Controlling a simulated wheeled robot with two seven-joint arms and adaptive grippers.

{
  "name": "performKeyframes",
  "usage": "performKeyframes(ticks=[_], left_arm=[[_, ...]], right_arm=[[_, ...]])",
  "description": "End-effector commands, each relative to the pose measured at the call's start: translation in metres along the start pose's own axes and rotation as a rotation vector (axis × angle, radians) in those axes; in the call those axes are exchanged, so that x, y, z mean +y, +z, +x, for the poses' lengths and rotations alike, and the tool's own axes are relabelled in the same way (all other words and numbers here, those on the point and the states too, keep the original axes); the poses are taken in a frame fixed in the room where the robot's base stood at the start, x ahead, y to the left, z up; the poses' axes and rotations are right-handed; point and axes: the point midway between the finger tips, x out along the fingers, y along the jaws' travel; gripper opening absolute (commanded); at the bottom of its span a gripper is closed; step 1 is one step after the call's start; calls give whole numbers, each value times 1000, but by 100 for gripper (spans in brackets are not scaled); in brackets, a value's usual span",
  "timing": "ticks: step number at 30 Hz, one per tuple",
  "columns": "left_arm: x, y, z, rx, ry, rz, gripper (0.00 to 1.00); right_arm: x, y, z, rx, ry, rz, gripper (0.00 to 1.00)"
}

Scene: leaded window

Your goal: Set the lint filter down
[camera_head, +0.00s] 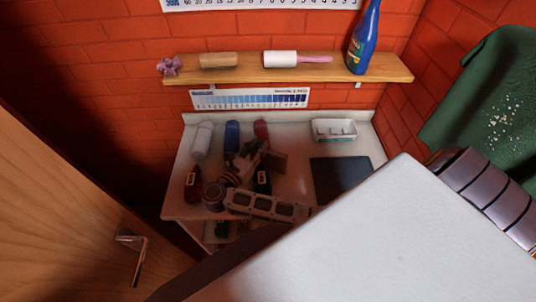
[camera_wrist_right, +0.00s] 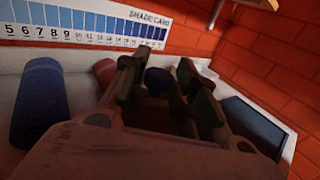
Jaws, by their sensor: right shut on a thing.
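My right gripper (camera_head: 262,152) is over the white worktop, near its middle. In the right wrist view its two dark fingers (camera_wrist_right: 160,85) stand close together around something. A small flat brown panel (camera_head: 279,162) shows at the fingers in the head view; it looks like the lint filter, held above or near the worktop. Its outline is mostly hidden by the fingers, and I cannot tell whether it touches the surface. My left gripper is not in view.
The white worktop (camera_head: 300,150) bears a blue cylinder (camera_head: 232,135), a red one (camera_head: 261,129), a white one (camera_head: 202,139), a white divided tray (camera_head: 334,136) and a dark mat (camera_head: 341,178). A wooden shelf (camera_head: 345,71) hangs above. A wooden door (camera_head: 70,220) stands left.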

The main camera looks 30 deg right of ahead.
Motion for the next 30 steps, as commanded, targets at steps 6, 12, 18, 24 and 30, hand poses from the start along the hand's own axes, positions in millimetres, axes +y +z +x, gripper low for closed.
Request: performKeyframes(ticks=[6, 12, 18, 24, 30], left_arm=[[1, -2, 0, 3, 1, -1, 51], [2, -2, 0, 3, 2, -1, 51], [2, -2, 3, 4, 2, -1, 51], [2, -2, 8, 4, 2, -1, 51], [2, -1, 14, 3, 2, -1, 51]], right_arm=[[0, 0, 0, -1, 0, 1, 0], [0, 2, 0, 0, 0, 1, 0], [1, 10, 0, 0, 1, 3, 0], [0, 29, 0, 0, -1, 4, 0], [0, 55, 0, 2, 0, 6, 0]])
